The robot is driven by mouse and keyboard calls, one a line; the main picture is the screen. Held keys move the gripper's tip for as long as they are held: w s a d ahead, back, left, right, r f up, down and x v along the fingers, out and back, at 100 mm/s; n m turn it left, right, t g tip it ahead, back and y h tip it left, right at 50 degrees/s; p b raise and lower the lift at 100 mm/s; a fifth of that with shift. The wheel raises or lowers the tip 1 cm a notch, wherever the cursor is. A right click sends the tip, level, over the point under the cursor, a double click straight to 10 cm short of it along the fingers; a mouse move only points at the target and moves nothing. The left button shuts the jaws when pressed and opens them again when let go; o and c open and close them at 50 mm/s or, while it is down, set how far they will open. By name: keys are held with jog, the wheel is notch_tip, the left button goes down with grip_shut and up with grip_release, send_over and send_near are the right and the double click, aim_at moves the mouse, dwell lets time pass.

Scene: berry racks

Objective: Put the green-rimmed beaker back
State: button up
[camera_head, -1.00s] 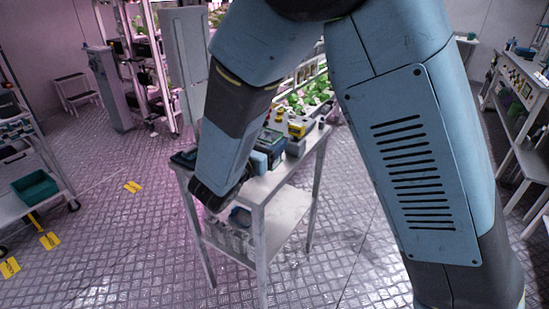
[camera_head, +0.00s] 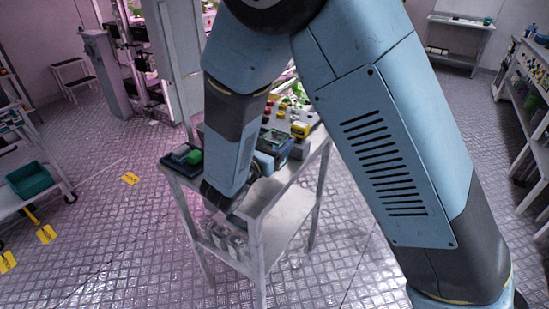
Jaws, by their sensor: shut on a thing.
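My gripper (camera_head: 216,196) is the dark end of my arm, pointing down at the front left of a small grey work table (camera_head: 262,203). It is shut on a pale, glass-like thing (camera_head: 232,206) that is mostly hidden by my wrist and the table. I cannot make out a green rim on it. Several clear glass vessels (camera_head: 226,240) stand close together on the table's lower shelf, below my gripper. Their rims are too small to tell apart. A green thing (camera_head: 194,157) sits by a dark tray (camera_head: 177,160) on the table's left; I cannot tell what it is.
A dark box-like device (camera_head: 276,143) and a yellow device (camera_head: 300,131) stand on the table top. A trolley with a green bin (camera_head: 30,179) is at the left. Shelving (camera_head: 522,92) lines the right. Open floor (camera_head: 125,240) lies left of the table.

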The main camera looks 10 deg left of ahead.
jog(key=shift+f, duration=2.25)
jog(key=o, duration=0.8)
jog(key=shift+f, duration=0.1)
jog(key=shift+o, duration=0.2)
jog(key=v, duration=1.2)
